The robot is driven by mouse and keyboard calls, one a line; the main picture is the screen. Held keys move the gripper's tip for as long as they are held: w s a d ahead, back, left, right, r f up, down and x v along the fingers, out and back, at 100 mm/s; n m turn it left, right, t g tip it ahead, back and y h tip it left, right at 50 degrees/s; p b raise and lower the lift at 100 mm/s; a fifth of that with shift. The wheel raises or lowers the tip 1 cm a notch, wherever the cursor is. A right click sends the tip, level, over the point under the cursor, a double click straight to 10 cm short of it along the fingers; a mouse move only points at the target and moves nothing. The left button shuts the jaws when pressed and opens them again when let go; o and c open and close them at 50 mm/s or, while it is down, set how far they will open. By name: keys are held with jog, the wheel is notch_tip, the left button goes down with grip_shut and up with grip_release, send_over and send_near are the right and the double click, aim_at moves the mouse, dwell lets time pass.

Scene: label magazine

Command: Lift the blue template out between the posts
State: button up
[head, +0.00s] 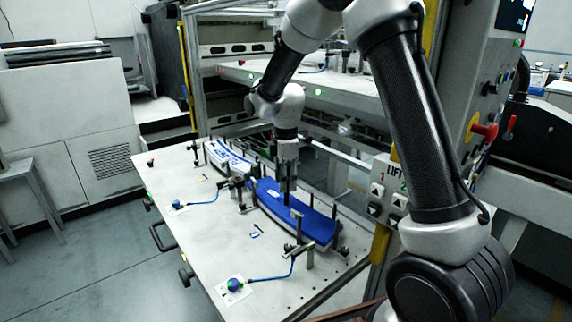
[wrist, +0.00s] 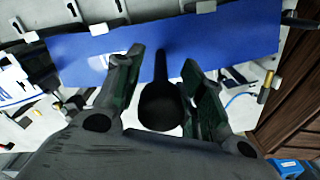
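The blue template (head: 318,228) is a long, slightly curved plate lying on the pale work table among short dark posts (head: 337,214). A black upright handle (head: 287,195) rises from it. In the wrist view the blue template (wrist: 235,40) crosses the top of the picture, with the black handle (wrist: 160,105) in front of it. My gripper (head: 287,168) points down over the handle. In the wrist view my gripper (wrist: 163,62) has its fingers apart, one on each side of the handle, with narrow gaps visible. Contact low on the handle cannot be judged.
A white-and-blue template (head: 228,158) lies further back on the table (head: 200,235). Clamps (head: 298,250) and blue hoses with round blue knobs (head: 235,285) stand along the near side. A machine frame with a lift button panel (head: 387,198) is close at the right.

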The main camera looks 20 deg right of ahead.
jog(key=shift+f, duration=1.2)
grip_shut()
jog(key=shift+r, duration=0.1)
jog(key=shift+r, duration=6.45)
